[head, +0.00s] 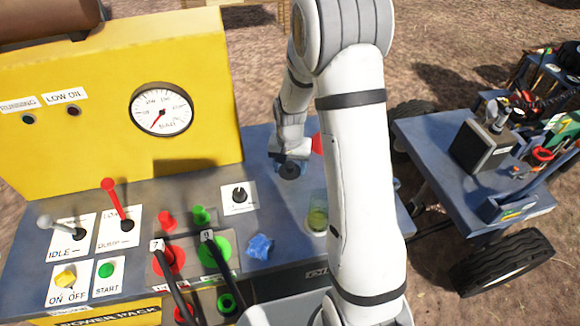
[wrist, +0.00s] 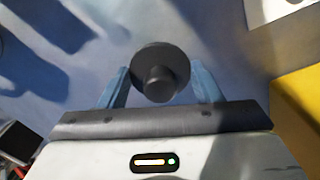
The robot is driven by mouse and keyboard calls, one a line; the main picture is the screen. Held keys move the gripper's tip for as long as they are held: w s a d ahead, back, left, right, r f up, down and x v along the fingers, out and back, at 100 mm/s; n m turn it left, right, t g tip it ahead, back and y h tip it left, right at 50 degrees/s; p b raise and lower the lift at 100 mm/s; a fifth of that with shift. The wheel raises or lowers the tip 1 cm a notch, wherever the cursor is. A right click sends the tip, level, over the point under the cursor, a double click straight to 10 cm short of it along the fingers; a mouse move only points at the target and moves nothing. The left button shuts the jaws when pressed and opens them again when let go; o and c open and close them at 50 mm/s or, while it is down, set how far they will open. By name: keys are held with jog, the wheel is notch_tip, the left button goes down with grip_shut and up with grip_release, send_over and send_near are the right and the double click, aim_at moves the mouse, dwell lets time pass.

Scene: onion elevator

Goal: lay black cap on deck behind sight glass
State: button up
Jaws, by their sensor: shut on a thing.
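The black cap (wrist: 160,72) is a dark round disc with a knob, held between the two blue-grey fingers of my gripper (wrist: 163,88) in the wrist view. In the head view my gripper (head: 290,166) is low over the blue-grey deck (head: 262,150), and the black cap (head: 289,171) shows beneath it. I cannot tell whether the cap touches the deck. The sight glass (head: 317,217), a clear cup with yellowish-green fluid, stands on the deck nearer the camera, partly beside my arm. The cap is behind it.
A yellow gauge panel (head: 120,95) rises left of my gripper. A dial on a white plate (head: 239,196) and a blue rag (head: 260,247) lie nearby. A red thing (head: 317,143) is partly hidden by my arm. A tool cart (head: 440,150) stands at right.

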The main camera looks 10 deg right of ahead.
aim_at(290, 164)
jog(key=shift+f, duration=0.3)
jog(key=shift+f, duration=0.1)
jog(key=o, duration=1)
notch_tip(290, 164, up, 12)
jog(key=b, duration=0.1)
jog(key=s+r+n+t, duration=0.1)
jog(key=s+r, duration=0.2)
jog(key=s, duration=0.4)
jog(key=s+r+n+t, duration=0.1)
jog(key=s+r+n, duration=0.1)
jog(key=s+r, duration=0.2)
jog(key=s+r+n+t, duration=0.1)
jog(key=s+r, duration=0.2)
jog(key=s, duration=0.8)
jog(key=shift+s+d+r+n, duration=0.1)
jog(key=shift+d+r+n, duration=0.1)
jog(key=shift+r+n, duration=0.15)
